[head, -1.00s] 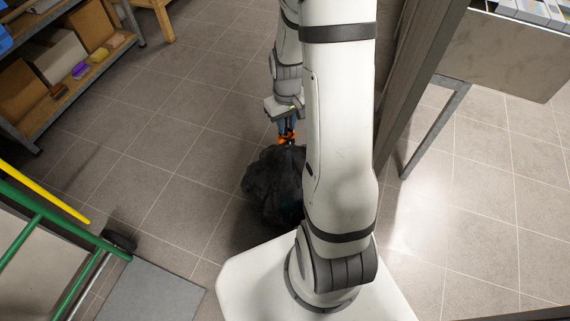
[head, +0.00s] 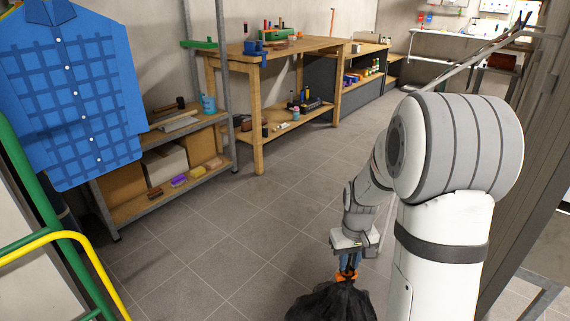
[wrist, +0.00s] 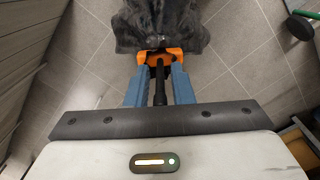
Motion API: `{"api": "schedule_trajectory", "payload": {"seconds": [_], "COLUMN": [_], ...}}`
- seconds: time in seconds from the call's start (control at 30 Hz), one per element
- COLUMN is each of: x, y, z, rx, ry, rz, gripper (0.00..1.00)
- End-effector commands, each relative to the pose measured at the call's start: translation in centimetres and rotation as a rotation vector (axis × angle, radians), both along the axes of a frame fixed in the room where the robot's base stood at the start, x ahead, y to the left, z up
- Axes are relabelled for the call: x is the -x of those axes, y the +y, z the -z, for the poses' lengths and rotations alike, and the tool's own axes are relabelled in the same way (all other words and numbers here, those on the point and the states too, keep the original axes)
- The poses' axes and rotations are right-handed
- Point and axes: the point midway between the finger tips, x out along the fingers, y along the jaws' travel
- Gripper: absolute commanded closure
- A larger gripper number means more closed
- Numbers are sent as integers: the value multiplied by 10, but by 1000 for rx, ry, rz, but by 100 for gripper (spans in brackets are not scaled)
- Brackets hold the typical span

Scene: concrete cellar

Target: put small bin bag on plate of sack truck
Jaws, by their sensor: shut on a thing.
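The small bin bag (head: 332,303) is dark and crumpled. It shows at the bottom edge of the head view, its lower part cut off. My gripper (head: 347,276) points down with its orange fingertips shut on the bag's gathered neck. The wrist view shows the bag (wrist: 150,22) just beyond my gripper (wrist: 160,56). I cannot tell whether the bag is clear of the floor. The sack truck's green frame (head: 62,240) stands at the left of the head view. One of its wheels (wrist: 300,27) shows in the wrist view. Its plate is out of view.
A metal shelf (head: 170,195) with boxes and a hanging blue checked shirt (head: 72,90) stand at the left. A wooden workbench (head: 275,60) lines the back wall. The tiled floor between is clear.

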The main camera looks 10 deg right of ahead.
Motion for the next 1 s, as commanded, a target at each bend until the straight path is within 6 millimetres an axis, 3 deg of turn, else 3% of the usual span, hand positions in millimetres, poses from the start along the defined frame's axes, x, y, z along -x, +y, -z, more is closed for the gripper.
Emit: {"api": "schedule_trajectory", "payload": {"seconds": [0.1, 0.4, 0.73, 1.0], "x": [-20, -53, -71, -70], "y": [17, 53, 77, 76], "z": [-1, -1, 0, -8], "rx": [1, 0, 0, 0], "ry": [-4, -4, -4, -4], "rz": [10, 44, 63, 65], "gripper": [100, 100, 100, 100]}}
